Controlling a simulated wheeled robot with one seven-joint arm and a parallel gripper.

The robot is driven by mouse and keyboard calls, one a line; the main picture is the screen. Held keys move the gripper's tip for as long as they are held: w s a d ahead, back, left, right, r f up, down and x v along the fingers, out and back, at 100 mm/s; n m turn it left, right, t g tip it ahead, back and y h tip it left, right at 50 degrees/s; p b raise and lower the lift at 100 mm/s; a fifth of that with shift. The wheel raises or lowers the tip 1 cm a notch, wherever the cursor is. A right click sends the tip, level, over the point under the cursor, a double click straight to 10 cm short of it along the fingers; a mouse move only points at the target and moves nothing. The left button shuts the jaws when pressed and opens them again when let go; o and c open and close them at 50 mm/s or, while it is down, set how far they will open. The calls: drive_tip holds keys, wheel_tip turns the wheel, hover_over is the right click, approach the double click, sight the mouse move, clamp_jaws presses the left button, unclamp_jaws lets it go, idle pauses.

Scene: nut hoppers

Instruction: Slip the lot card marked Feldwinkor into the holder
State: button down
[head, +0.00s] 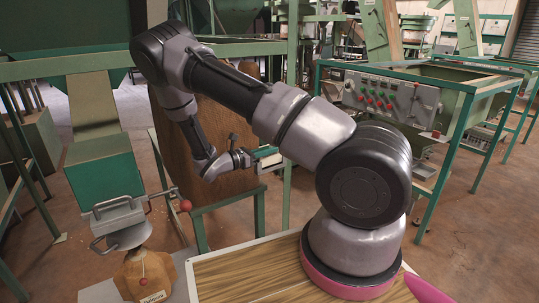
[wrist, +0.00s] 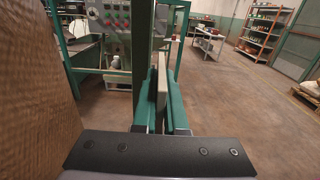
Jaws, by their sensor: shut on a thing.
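My gripper (head: 267,157) is at the end of my outstretched arm, in front of a brown board in the head view. It is shut on a thin pale card (wrist: 162,78), seen nearly edge-on between the two teal fingers in the wrist view. The wrist view also shows my gripper (wrist: 163,92) from behind. No writing on the card can be read, so I cannot tell whether it is marked Feldwinkor. I cannot make out a card holder for certain in either view.
A green hopper (head: 104,180) with a metal spout and red-knobbed lever stands at left, above a brown sack (head: 146,274) with a small label. The brown board (head: 222,130) is close behind my gripper. A control panel (head: 392,98) stands at right. Floor is open at right in the wrist view.

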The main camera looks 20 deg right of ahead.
drive_tip(key=shift+f, duration=0.7)
drive_tip(key=shift+f, duration=0.1)
drive_tip(key=c, duration=1)
unclamp_jaws()
drive_tip(key=a, duration=0.3)
drive_tip(key=s+a, duration=0.1)
drive_tip(key=a, duration=0.3)
drive_tip(key=shift+s+a, duration=0.15)
drive_tip(key=shift+s, duration=0.05)
